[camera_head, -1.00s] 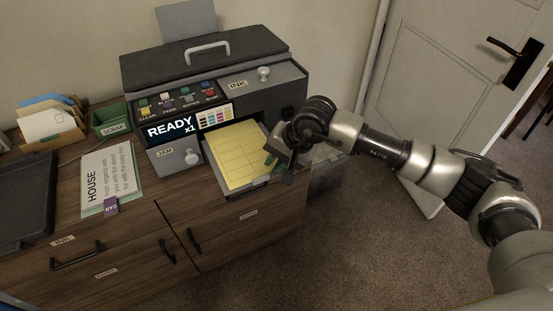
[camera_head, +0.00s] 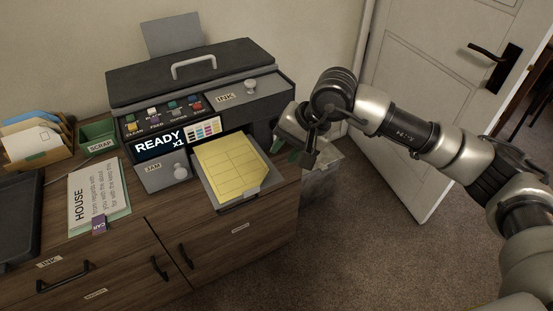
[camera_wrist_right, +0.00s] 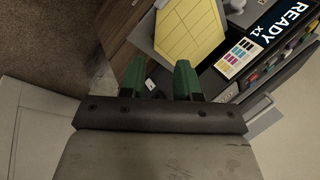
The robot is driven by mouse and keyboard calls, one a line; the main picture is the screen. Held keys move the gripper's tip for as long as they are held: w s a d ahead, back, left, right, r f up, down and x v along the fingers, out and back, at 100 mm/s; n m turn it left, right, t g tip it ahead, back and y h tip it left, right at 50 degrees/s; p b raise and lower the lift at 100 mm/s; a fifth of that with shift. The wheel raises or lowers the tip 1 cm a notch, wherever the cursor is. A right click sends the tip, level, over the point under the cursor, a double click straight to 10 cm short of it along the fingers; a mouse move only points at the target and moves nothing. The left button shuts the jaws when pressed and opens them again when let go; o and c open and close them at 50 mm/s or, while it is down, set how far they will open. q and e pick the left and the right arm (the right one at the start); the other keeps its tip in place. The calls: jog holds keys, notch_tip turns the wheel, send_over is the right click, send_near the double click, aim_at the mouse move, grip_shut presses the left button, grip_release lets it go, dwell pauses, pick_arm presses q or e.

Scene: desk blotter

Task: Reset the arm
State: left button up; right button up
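My right arm comes in from the right side of the head view. Its gripper (camera_head: 294,156) is in the air just right of the printer's paper tray (camera_head: 238,200), apart from the yellow sheet (camera_head: 229,168). In the right wrist view the two green fingertips of this gripper (camera_wrist_right: 159,78) stand apart with nothing held between them. The yellow sheet (camera_wrist_right: 190,30) shows beyond them. My left gripper is in neither view.
The printer (camera_head: 205,80) with its READY screen (camera_head: 160,142) stands on the wooden cabinet (camera_head: 215,265). A HOUSE card (camera_head: 88,198), a green SCRAP bin (camera_head: 98,138) and an envelope holder (camera_head: 35,140) are at left. A clear bin (camera_head: 322,178) stands on the floor near a white door (camera_head: 425,90).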

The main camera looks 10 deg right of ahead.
jog(key=shift+s+d+r, duration=0.15)
jog(key=shift+d+r, duration=0.05)
jog(key=shift+r, duration=0.2)
